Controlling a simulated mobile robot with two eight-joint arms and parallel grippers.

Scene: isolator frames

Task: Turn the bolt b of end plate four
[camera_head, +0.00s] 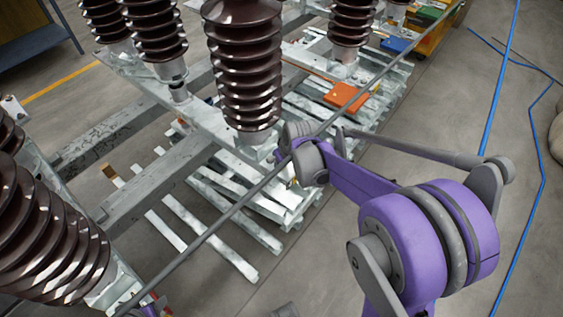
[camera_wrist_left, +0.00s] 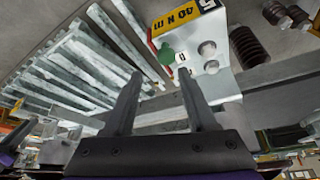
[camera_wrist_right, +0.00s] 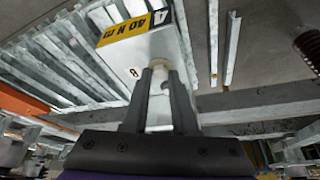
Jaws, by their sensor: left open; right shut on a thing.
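In the right wrist view, end plate four (camera_wrist_right: 160,50) is a pale plate with a yellow "40 N m" label, a black number tag that reads 4 and a letter B. My right gripper (camera_wrist_right: 160,75) has both fingers closed around bolt b (camera_wrist_right: 159,108), beside the letter B; the fingers partly hide it. In the head view my purple right arm reaches in from the right to the foot of the middle insulator. My left gripper (camera_wrist_left: 160,78) is open and empty, below another labelled plate (camera_wrist_left: 222,80) with two bolts (camera_wrist_left: 208,48) and a green spot (camera_wrist_left: 166,56).
Large brown ribbed insulators (camera_head: 247,65) stand on a pale metal frame (camera_head: 125,135). A long grey rod (camera_head: 225,215) crosses diagonally past my right gripper. Slatted pallets (camera_head: 215,240) lie below. An orange block (camera_head: 346,97) lies behind. Blue hoses (camera_head: 498,85) run over open floor at right.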

